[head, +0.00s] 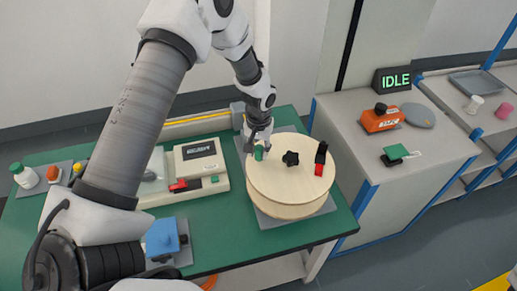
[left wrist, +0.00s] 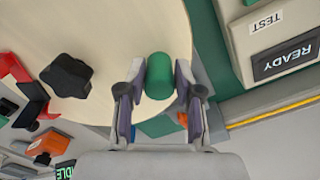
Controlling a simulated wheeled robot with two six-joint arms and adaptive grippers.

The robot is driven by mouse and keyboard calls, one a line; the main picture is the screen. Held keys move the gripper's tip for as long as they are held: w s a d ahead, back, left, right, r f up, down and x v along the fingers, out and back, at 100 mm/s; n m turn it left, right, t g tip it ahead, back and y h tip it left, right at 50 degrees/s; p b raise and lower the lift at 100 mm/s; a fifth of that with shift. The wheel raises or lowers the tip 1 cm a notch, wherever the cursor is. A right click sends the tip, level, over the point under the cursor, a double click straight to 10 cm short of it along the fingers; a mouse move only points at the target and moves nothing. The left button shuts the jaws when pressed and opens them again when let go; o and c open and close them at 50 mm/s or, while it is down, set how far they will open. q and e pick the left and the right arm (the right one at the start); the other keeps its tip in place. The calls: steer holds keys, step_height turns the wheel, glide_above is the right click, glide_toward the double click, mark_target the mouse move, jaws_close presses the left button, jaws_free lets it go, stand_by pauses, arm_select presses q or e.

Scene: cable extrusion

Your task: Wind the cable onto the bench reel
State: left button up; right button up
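The bench reel (head: 272,188) is a pale wooden drum standing on a grey plate on the green bench. A black star knob (head: 290,158) sits at its middle, and a green handle (head: 259,153) stands near its rim. My left gripper (head: 257,141) is over that rim. In the left wrist view its two fingers (left wrist: 160,72) are on either side of the green handle (left wrist: 158,78) and look shut on it. A little orange (head: 209,284), possibly cable, shows below the bench's front edge; no cable is clearly seen on the drum. My right gripper is out of view.
A beige device (head: 201,160) with a READY display (left wrist: 288,56) stands left of the reel. A black and red piece (head: 320,159) is at the drum's right rim. A blue block (head: 162,237) is at the front left. A grey cabinet (head: 340,150) with an IDLE sign (head: 395,80) stands right.

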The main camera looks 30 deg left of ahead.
arm_select(q)
jaws_close()
